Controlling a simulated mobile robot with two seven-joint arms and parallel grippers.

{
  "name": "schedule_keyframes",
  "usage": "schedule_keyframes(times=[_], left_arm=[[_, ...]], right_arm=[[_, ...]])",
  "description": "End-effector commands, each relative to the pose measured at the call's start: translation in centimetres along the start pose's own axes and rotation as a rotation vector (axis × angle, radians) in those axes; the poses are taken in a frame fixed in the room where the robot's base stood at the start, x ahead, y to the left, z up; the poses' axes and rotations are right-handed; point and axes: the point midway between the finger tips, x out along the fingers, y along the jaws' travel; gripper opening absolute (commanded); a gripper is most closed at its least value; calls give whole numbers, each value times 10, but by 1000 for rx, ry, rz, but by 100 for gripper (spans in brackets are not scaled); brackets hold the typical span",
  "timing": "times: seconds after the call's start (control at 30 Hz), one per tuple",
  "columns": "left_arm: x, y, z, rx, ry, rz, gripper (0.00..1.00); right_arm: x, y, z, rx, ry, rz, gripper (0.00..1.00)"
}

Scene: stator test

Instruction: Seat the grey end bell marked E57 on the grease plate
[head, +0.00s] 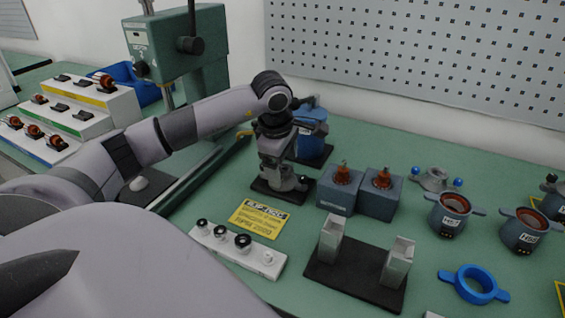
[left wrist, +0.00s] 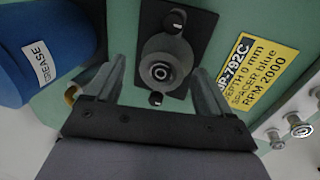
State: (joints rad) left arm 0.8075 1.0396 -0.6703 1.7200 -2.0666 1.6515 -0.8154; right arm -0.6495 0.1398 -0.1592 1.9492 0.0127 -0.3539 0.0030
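A grey end bell (left wrist: 165,65) with a round hub and two ears sits on a dark plate (left wrist: 193,50) in the left wrist view. I take this for the grease plate, beside the blue can labelled GREASE (left wrist: 45,50). No E57 mark is readable. In the head view the dark plate (head: 264,191) and end bell are partly hidden under my left gripper (head: 279,172). In the wrist view the left gripper's fingers (left wrist: 158,88) are apart, one on each side of the end bell, with visible gaps. My right gripper is not in view.
A yellow sign (head: 258,219) and a white strip with small round parts (head: 238,250) lie in front. Grey-blue blocks (head: 338,193), a dark two-post stand (head: 352,275), stator housings (head: 449,214) and a blue ring (head: 473,284) stand right. A green press (head: 190,50) is behind left.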

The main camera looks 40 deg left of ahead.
Motion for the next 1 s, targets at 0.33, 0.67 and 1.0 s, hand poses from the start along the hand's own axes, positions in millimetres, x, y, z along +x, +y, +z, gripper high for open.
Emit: schedule_keyframes(times=[0.33,0.67,1.0], left_arm=[[-6,1,0,0,-1,3,82],[-61,1,0,0,-1,3,82],[-72,0,0,0,0,0,82]], right_arm=[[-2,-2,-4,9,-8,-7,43],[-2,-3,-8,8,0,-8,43],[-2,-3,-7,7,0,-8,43]])
